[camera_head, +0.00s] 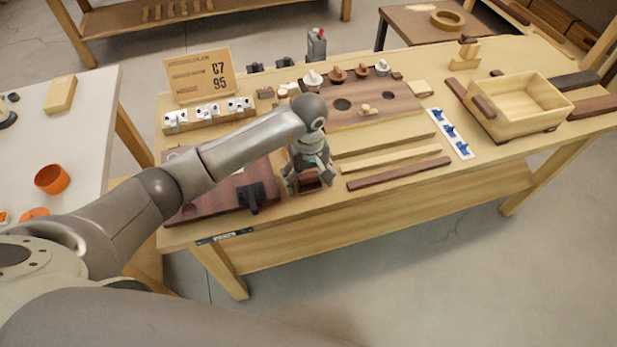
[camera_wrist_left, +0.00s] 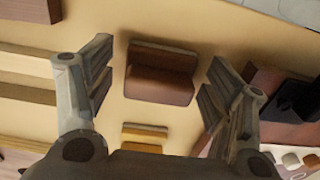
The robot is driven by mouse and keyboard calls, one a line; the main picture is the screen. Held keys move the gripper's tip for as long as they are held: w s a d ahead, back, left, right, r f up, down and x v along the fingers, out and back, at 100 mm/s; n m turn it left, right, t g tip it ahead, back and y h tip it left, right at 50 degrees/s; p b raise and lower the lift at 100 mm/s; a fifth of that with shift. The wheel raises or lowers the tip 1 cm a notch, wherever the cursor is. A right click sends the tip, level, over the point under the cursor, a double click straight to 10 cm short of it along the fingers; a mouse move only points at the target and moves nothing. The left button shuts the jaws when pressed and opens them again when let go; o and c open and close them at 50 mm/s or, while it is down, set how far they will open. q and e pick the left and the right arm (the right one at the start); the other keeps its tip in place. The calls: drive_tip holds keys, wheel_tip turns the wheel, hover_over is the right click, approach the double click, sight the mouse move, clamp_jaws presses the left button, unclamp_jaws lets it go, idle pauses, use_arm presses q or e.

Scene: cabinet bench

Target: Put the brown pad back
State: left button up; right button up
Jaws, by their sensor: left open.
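The brown pad (camera_wrist_left: 160,78), a small block with a lighter top edge, lies on the tan bench top between the two fingers of my left gripper (camera_wrist_left: 158,88) in the left wrist view. The fingers are spread, with a gap on each side of the pad. In the head view my left gripper (camera_head: 308,183) points down near the bench's front edge, and the brown pad (camera_head: 309,182) shows between its fingers. My right gripper is not in view.
A dark brown board (camera_head: 225,192) with a black fixture lies left of the gripper. Wooden strips (camera_head: 398,173) lie to its right. A board with holes (camera_head: 385,100) and a wooden box (camera_head: 520,105) stand farther off. A yellow block (camera_wrist_left: 145,134) lies near the pad.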

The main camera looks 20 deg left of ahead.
sight(309, 176)
use_arm(q)
drive_tip(key=shift+r, duration=0.25)
wheel_tip(309, 176, up, 10)
drive_tip(key=shift+r+b, duration=0.25)
drive_tip(key=shift+b, duration=0.85)
drive_tip(key=shift+r, duration=0.65)
